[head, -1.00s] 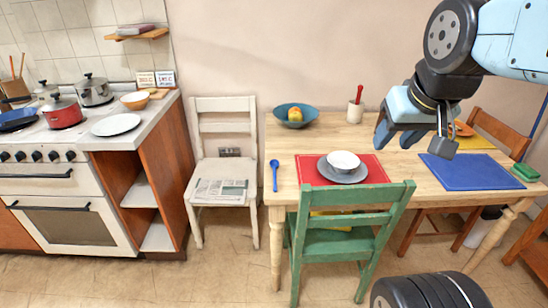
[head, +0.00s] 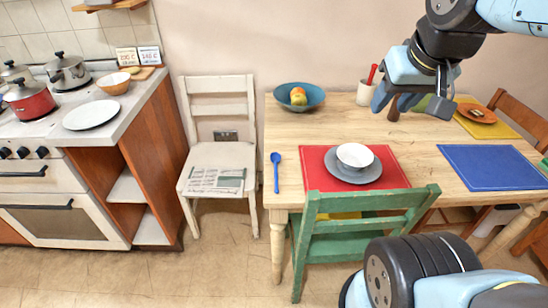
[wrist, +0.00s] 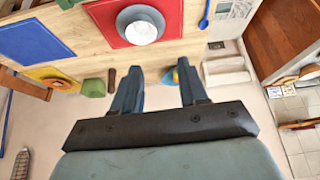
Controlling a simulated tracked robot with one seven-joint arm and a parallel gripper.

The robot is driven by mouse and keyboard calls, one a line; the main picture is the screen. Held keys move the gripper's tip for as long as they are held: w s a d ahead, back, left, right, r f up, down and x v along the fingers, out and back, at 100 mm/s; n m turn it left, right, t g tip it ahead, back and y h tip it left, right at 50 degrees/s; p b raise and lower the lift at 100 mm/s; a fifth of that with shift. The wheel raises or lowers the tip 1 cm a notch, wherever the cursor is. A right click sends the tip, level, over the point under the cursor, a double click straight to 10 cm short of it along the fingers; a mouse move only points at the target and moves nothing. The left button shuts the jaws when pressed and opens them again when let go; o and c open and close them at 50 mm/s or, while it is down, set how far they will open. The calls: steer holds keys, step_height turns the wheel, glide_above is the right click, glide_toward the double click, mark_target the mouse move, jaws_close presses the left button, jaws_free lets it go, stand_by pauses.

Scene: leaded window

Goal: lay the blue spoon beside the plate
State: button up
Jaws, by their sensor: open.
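The blue spoon (head: 276,172) lies on the wooden table, left of the red mat (head: 316,172) near the table's left edge. The spoon also shows at the top of the wrist view (wrist: 205,14). The grey plate (head: 340,175) lies on the red mat with a white bowl (head: 355,155) on it; in the wrist view the plate (wrist: 123,17) is partly under the bowl. A gap of bare wood separates spoon and mat. My gripper (head: 411,101) is open and empty, over the back of the table, right of and behind the plate.
A blue bowl with fruit (head: 277,97) and a cup with a red-handled thing (head: 364,94) stand at the table's back. A blue mat (head: 490,167) lies at right. A green chair (head: 366,210) stands in front; a white chair (head: 219,157) with a newspaper stands left.

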steer(key=g, duration=0.1)
glide_above(276, 165)
steer(key=s, duration=0.3)
steer(key=shift+w+f, duration=0.15)
steer(key=shift+f, duration=17.15)
steer(key=shift+x, duration=2.6)
steer(key=shift+w+r, duration=0.1)
steer(key=shift+w, duration=0.1)
jaws_close()
